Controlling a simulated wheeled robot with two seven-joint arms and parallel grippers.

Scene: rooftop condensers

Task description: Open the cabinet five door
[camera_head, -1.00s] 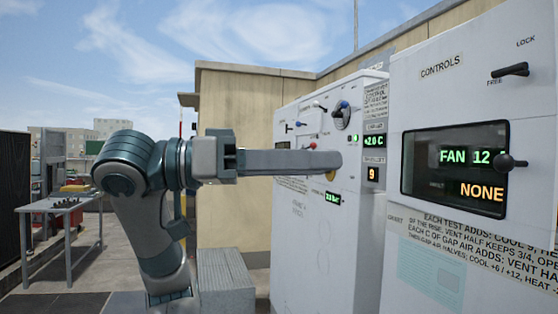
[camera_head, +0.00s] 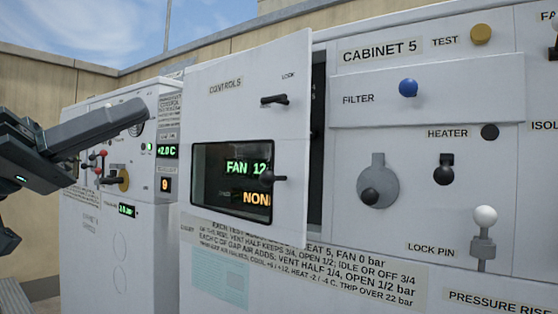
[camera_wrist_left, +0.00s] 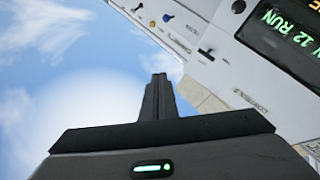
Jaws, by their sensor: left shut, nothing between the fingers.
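The white door marked CONTROLS (camera_head: 215,110) is on cabinet five (camera_head: 430,130), in the middle of the head view. Its right edge stands out from the cabinet front, with a dark gap (camera_head: 317,130) beside it, so it looks partly open. The door has a window reading FAN 12, a black lever (camera_head: 274,99) near LOCK and a black knob (camera_head: 268,178) at the window's right side. My left gripper (camera_head: 138,110) is shut and empty, left of the door and apart from it. In the left wrist view its closed fingers (camera_wrist_left: 158,95) show against sky. My right gripper is out of view.
A neighbouring white cabinet (camera_head: 100,215) with small levers and displays stands behind my left gripper. Cabinet five's front carries several knobs, including a blue one (camera_head: 408,88) and a white-topped lock pin (camera_head: 485,218). A beige wall (camera_head: 30,110) stands behind.

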